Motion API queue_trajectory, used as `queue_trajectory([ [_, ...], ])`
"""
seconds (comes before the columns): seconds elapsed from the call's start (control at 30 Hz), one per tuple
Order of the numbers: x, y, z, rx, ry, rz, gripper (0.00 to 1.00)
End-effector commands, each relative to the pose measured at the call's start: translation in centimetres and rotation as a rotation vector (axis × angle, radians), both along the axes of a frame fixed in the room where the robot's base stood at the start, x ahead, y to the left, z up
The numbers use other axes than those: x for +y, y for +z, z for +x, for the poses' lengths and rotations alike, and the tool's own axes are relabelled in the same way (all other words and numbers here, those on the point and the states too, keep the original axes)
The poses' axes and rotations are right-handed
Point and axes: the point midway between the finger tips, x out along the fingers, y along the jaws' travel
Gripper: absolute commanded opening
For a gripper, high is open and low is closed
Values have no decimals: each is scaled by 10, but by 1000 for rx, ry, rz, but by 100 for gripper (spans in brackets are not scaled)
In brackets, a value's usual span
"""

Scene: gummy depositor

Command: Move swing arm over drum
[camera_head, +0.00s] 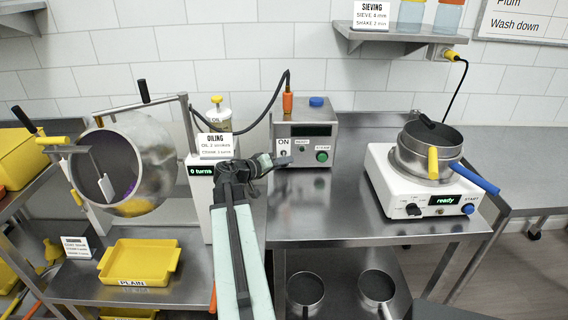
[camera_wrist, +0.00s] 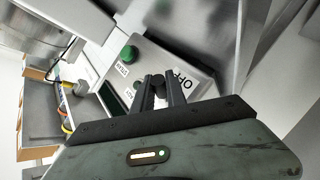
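The round steel drum (camera_head: 150,165) is tilted in a frame at the left, its open mouth facing left. A thin metal bar (camera_head: 140,104) with a black upright handle (camera_head: 144,92) runs along its top from a post (camera_head: 188,125); it looks like the swing arm, but I cannot be sure. My gripper (camera_head: 284,161) is right of the drum, at the front of a steel control box (camera_head: 312,122). In the wrist view, my gripper's dark fingers (camera_wrist: 160,80) are close together near the box's panel; whether they hold a small switch is hidden.
A white oiling unit (camera_head: 198,200) reading "0 turns" stands between drum and box. A yellow tray (camera_head: 140,262) is below the drum. A black hose (camera_head: 263,115) loops behind. A white sieve shaker (camera_head: 425,190) with steel sieves stands right. The middle bench is mostly clear.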

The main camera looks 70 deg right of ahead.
Motion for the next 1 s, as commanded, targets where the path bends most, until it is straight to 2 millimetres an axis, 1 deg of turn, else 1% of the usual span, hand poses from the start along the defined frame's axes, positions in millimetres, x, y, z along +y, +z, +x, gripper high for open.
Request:
queue_trajectory([
  [0.27,0,3,0,6,0,17,0],
  [0.47,1,10,0,37,0,93,0],
  [0.73,2,21,1,115,0,296,0],
  [1.0,1,27,2,203,1,521,0],
])
